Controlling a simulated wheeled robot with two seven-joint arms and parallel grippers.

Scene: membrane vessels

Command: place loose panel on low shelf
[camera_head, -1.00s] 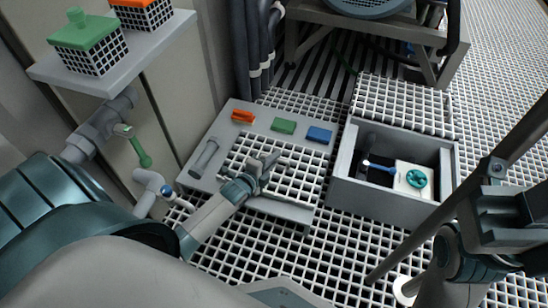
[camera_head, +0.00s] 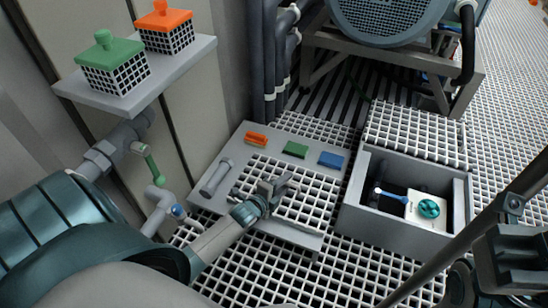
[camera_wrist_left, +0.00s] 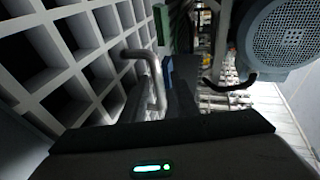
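The loose panel (camera_head: 312,190), a white square grid, lies flat on the low grey shelf (camera_head: 225,188), as far as I can tell. The grid also fills the upper left of the left wrist view (camera_wrist_left: 75,25), where a bent metal handle (camera_wrist_left: 152,75) stands out from it. My left gripper (camera_head: 274,187) is over the panel's left part, near the handle; its fingers look apart. Whether they touch the handle is hidden. My right gripper (camera_head: 512,255) is dark and partly cut off at the right edge; its fingers are unclear.
Orange (camera_head: 256,138), green (camera_head: 295,149) and blue (camera_head: 331,159) blocks sit along the shelf's back edge. An open grey pit (camera_head: 385,228) with a teal valve is at right, another grid panel (camera_head: 415,130) behind it. A wall shelf (camera_head: 190,55) holds two lidded baskets.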

